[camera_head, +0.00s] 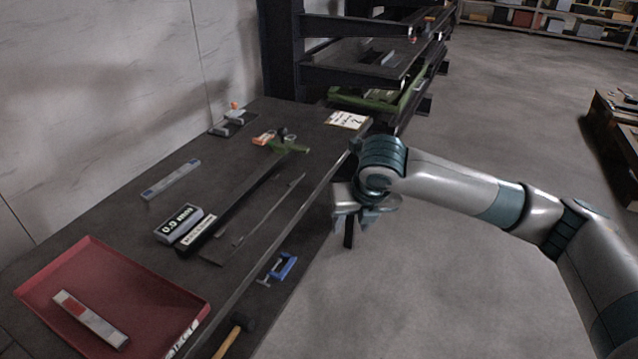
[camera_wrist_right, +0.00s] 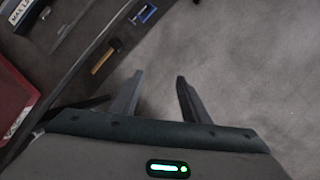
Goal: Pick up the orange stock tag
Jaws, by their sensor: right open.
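A small orange piece with a pale part (camera_head: 263,138) lies on the dark workbench (camera_head: 130,215), beside a green tool; it may be the orange stock tag, but it is too small to be sure. My right gripper (camera_head: 352,222) is past the bench's right edge, over the floor, well apart from the orange piece. Its two fingers stand apart and empty in the right wrist view (camera_wrist_right: 160,78). The orange piece does not show in the right wrist view. My left gripper is not in view.
A red tray (camera_head: 185,300) holds a grey and red bar. A shelf rack (camera_head: 350,55) stands behind; open floor lies right.

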